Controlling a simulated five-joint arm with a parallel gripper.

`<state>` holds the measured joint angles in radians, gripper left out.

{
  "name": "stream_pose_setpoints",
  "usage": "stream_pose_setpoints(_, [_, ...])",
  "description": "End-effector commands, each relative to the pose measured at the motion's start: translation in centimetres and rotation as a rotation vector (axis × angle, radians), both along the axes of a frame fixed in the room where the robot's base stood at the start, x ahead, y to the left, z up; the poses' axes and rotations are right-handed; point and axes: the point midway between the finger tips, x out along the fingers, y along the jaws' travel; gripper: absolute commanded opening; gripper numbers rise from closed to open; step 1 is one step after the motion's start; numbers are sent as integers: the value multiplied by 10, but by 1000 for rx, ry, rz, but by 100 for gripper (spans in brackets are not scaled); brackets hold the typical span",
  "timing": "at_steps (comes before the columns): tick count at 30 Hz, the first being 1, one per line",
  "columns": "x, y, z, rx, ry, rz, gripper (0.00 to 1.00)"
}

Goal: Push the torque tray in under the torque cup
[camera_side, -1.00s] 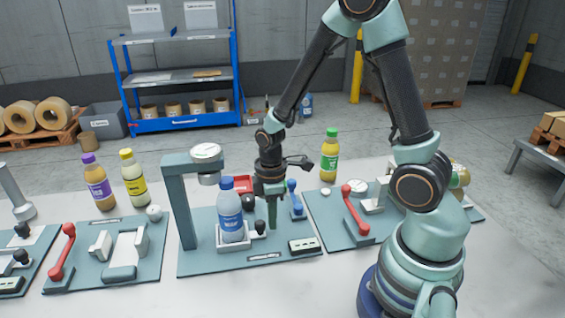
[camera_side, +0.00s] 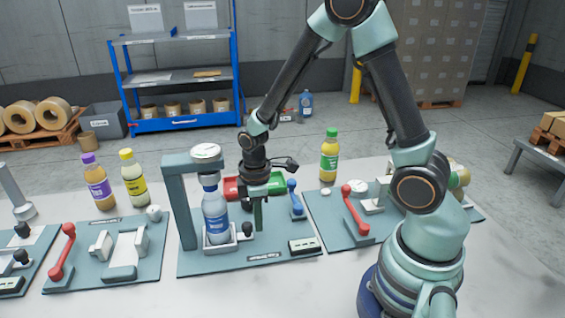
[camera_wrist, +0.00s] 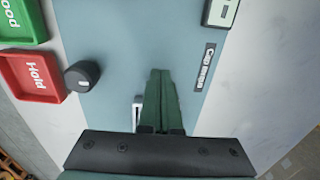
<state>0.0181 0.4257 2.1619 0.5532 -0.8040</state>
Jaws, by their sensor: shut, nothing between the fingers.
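The torque tray (camera_side: 230,246), a pale low carriage with a black knob (camera_side: 247,229) at its right end, sits on the teal station plate. A blue-labelled bottle (camera_side: 215,218) stands upright on it. The torque cup (camera_side: 208,168) hangs from the station's teal post, and the bottle's neck is directly below it; its cap is hard to make out. My gripper (camera_side: 258,228) is shut and empty, pointing down just right of the tray's knob; I cannot tell whether they touch. In the wrist view my closed fingers (camera_wrist: 160,75) point over the plate, with a pale slotted piece beside them.
A red "Hold" bin (camera_wrist: 30,78) and a green bin (camera_wrist: 20,20) lie behind my gripper, near a black dial (camera_wrist: 80,77). A blue lever (camera_side: 294,198) and a small counter (camera_side: 303,245) stand to the right. Neighbouring stations flank this plate.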

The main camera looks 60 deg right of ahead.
Motion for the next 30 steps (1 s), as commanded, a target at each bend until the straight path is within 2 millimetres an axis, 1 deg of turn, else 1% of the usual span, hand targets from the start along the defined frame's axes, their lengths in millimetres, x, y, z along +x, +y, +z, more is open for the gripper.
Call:
stream_pose_setpoints(5, [-1, -2, 6, 0, -1, -1, 0])
stream_pose_setpoints(30, [-13, -14, 64, 0, -1, -2, 0])
